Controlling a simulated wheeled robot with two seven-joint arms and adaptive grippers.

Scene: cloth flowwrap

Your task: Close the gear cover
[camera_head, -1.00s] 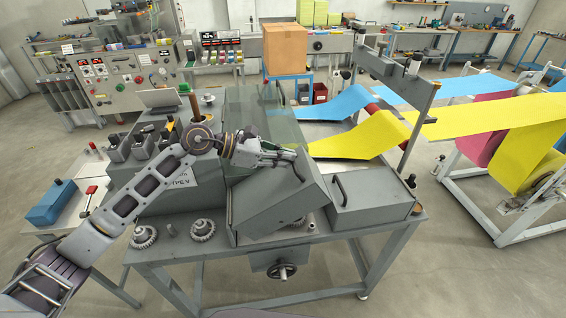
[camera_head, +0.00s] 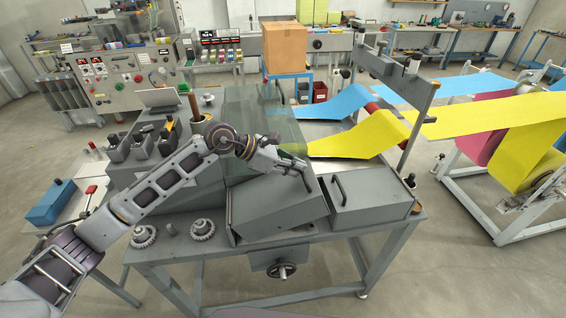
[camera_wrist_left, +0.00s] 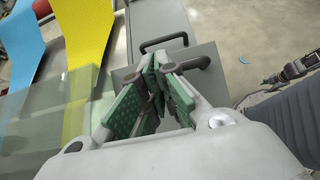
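The gear cover (camera_head: 268,212) is a grey box-like lid on the machine table in the head view. It lies low, with its top slightly sloped. My left gripper (camera_head: 304,173) is at its upper right edge. The fingers hide the handle's middle. My right arm is outside the head view; what looks like my right gripper (camera_wrist_left: 272,79) shows small at the right of the left wrist view.
A second grey cover (camera_head: 372,205) with a black handle stands just right of the gear cover. A clear guard (camera_head: 245,115) stands behind it. Loose gears (camera_head: 203,230) lie at the table's front left. Blue and yellow (camera_head: 370,137) sheets run in from the right.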

